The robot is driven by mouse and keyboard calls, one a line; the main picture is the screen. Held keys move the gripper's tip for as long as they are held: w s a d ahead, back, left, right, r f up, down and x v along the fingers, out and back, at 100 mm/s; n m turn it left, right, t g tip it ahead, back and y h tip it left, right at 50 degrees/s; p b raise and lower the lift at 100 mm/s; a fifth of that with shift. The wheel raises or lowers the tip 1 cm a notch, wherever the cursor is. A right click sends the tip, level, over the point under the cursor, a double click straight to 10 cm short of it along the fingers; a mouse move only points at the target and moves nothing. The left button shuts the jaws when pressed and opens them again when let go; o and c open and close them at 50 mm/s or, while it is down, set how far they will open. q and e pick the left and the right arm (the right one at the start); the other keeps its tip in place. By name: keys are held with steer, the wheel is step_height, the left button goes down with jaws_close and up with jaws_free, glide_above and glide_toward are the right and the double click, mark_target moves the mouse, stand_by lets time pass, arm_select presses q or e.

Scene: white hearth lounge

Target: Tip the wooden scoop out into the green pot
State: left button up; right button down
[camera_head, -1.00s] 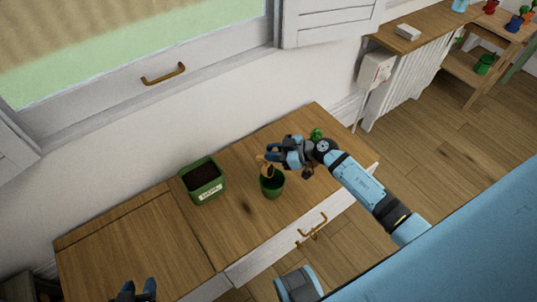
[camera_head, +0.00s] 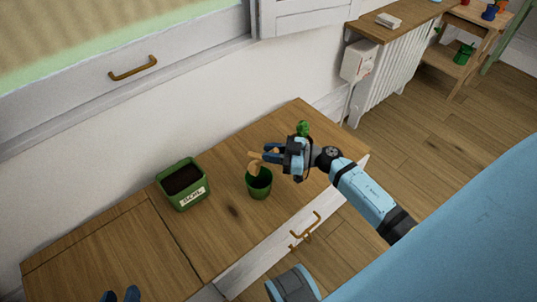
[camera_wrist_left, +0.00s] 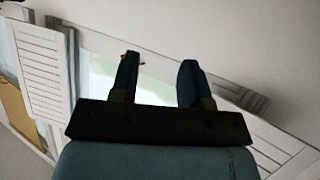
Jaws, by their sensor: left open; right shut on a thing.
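My right gripper (camera_head: 272,153) is shut on the wooden scoop (camera_head: 254,161), of which only a small tan part shows past the fingers. The scoop is above the far rim of the green pot (camera_head: 259,187), which stands upright on the wooden top. Whether anything is in the scoop or falling from it is too small to tell. The pot's inside looks dark. My left gripper (camera_head: 121,295) is at the bottom edge of the head view; in the left wrist view (camera_wrist_left: 158,80) its fingers are apart with nothing between them.
A green box of dark soil (camera_head: 183,184) with a white label stands left of the pot. A small green plant (camera_head: 303,128) shows behind my right gripper, its base hidden. The wooden top (camera_head: 120,250) is clear at the left. A white wall and window lie behind.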

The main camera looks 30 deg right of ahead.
arm_select(q)
steer(key=shift+w+d+r+t+h+b, duration=0.2)
steer(key=shift+w+d+r+t+b, duration=0.2)
steer(key=shift+r, duration=0.25)
steer(key=shift+w+d+r+t+h+b, duration=0.25)
steer(key=shift+d+r+t+b, duration=0.1)
steer(key=shift+r, duration=0.25)
steer(key=shift+a+f, duration=0.1)
steer(key=shift+f, duration=0.05)
stand_by(0.4)
